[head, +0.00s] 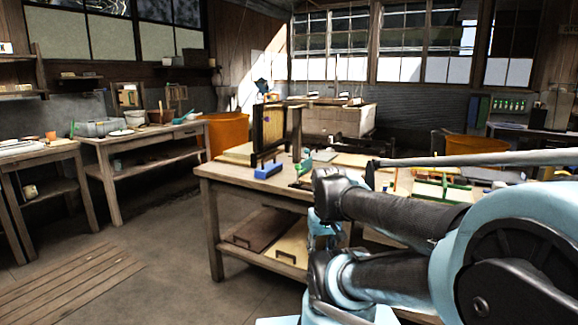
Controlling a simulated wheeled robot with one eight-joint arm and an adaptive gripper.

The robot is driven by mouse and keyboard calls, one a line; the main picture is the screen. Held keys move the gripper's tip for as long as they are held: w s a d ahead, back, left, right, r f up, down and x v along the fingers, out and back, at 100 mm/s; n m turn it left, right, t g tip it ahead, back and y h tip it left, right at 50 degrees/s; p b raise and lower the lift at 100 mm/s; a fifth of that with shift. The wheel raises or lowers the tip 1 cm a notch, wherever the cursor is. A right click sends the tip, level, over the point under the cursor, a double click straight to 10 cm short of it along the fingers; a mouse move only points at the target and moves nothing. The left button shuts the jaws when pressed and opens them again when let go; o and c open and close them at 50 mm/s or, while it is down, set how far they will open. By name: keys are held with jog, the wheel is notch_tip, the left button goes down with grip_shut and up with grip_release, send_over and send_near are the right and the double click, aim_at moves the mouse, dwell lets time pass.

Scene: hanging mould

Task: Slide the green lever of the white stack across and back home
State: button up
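A pale, block-like stack (335,121) stands behind the workbench in the head view, with small items on top. I cannot tell whether it is the white stack of the task. A small green piece (303,168) shows on the workbench near a blue block (268,171). It is too small to tell whether it is the green lever. My arm fills the lower right and hides part of the bench. I cannot make out my gripper's fingers.
The wooden workbench (228,173) carries an upright dark frame (268,132) and, at right, a green-edged tray (440,188). Side tables (150,139) line the left wall. Orange bins (228,132) stand behind. The floor (160,240) at left is clear, with wooden slats.

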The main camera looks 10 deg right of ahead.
jog(key=shift+o, duration=1.4)
jog(key=shift+w+a, duration=0.1)
notch_tip(320, 180, up, 2)
notch_tip(320, 180, up, 28)
jog(key=m+y, duration=0.2)
jog(key=m, duration=0.8)
send_over(301, 172)
jog(key=s, duration=0.4)
jog(key=shift+g, duration=0.3)
jog(key=x, duration=1.1)
jog(key=d+x, duration=0.1)
jog(key=x, duration=0.4)
jog(key=shift+d+f, duration=0.1)
jog(key=shift+f, duration=0.3)
grip_shut()
